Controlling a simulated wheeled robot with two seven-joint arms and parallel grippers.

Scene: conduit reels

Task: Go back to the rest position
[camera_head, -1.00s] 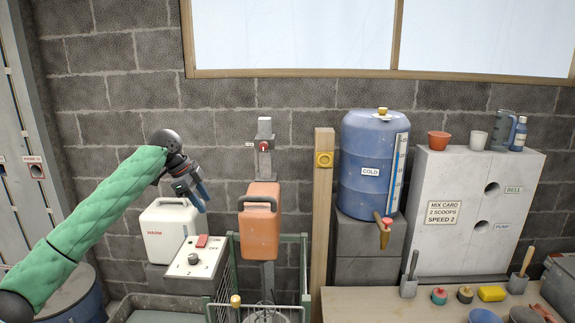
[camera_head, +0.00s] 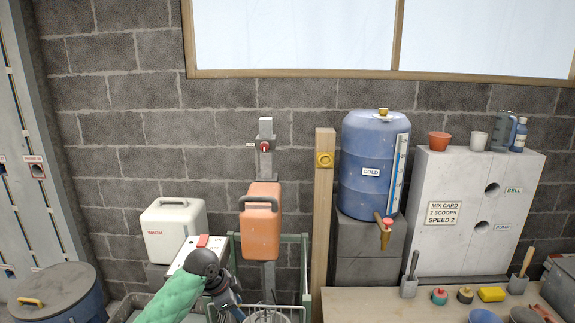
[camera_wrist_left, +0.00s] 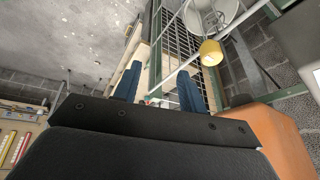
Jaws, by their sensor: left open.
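My left gripper (camera_head: 232,303) is low in the head view, in front of the control box and the green wire cage, with my green-sleeved arm coming up from the bottom edge. In the left wrist view its two blue fingers (camera_wrist_left: 158,88) stand apart with nothing between them. The fingertips are partly hidden in the head view. My right gripper is in neither view.
A white jug (camera_head: 174,232) stands behind the arm, and the orange mixer head (camera_head: 262,225) is right of the gripper. The green cage (camera_head: 304,275) is close by. A lidded blue barrel (camera_head: 62,300) stands left; a bench (camera_head: 370,305) lies right.

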